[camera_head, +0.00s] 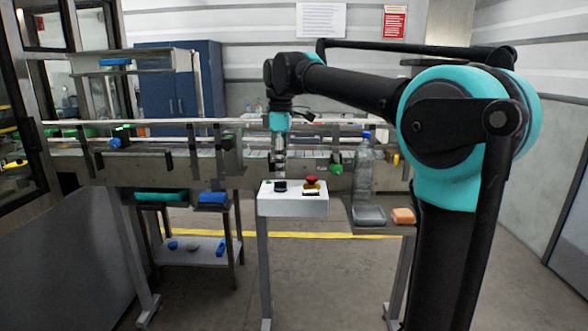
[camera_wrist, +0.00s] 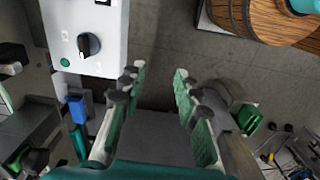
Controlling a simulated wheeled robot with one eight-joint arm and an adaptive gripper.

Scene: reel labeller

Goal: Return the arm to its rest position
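My arm reaches from the right across the head view, with its wrist bent downward. My gripper (camera_head: 280,170) points down at the white control box (camera_head: 292,206), close above its top by the dark knob. I cannot tell from the head view whether it touches. In the wrist view my gripper (camera_wrist: 158,82) is open, its green-padded fingers apart with only floor between them. The control box (camera_wrist: 112,22) lies to their upper left, with its black rotary knob (camera_wrist: 88,45) and green button (camera_wrist: 64,62) uncovered.
The conveyor (camera_head: 75,165) runs across behind the box. A low shelf (camera_head: 200,252) stands at left. Brown wooden rounded thing (camera_wrist: 258,20) shows at upper right.

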